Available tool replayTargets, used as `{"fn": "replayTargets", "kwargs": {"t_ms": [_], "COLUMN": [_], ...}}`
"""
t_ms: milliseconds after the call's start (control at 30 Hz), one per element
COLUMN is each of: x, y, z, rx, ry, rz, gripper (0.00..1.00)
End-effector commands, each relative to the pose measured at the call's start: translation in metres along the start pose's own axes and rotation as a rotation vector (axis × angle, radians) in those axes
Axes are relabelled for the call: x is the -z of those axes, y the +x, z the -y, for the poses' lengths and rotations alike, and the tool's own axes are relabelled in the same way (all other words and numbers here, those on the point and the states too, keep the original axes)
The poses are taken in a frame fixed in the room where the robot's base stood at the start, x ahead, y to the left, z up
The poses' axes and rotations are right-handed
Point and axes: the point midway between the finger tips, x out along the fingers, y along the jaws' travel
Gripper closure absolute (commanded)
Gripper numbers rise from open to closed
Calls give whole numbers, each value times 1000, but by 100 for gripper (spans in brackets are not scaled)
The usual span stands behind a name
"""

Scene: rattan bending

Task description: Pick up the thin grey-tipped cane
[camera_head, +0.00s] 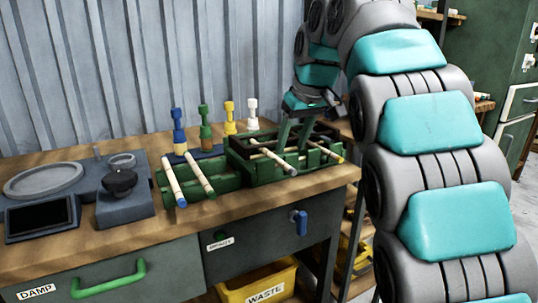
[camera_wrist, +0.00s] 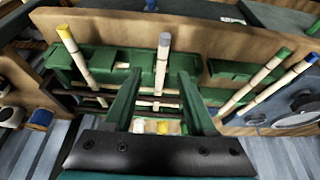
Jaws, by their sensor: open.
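The grey-tipped cane (camera_head: 272,158) lies across the green slotted rack (camera_head: 238,160) on the bench, its grey end jutting over the front. It also shows in the wrist view (camera_wrist: 162,65), where its grey end is at the top. My gripper (camera_head: 293,147) is over the rack, pointing down at the canes. In the wrist view its two green fingers (camera_wrist: 154,76) are open, one on each side of the grey-tipped cane, with visible gaps. Whether the fingertips reach down to the cane's height is unclear. The cane's far end is partly hidden below the fingers.
A yellow-tipped cane (camera_wrist: 76,52) lies left of the fingers in the wrist view. A green-tipped cane (camera_wrist: 255,82) and a blue-tipped cane (camera_wrist: 280,85) lie to the right. Several coloured pegs (camera_head: 204,122) stand behind the rack. Grey devices (camera_head: 125,195) occupy the bench's left.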

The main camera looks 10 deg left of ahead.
Motion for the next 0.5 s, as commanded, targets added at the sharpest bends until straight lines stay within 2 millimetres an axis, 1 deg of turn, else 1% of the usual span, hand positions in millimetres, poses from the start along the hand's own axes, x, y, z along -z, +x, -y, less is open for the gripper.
{"fn": "replayTargets", "kwargs": {"t_ms": [167,400,500], "x": [0,1,1], "y": [10,40,49], "z": [1,4,3], "rx": [0,2,1], "ry": [1,1,2], "rz": [3,5,4], "gripper": [44,44,44]}}
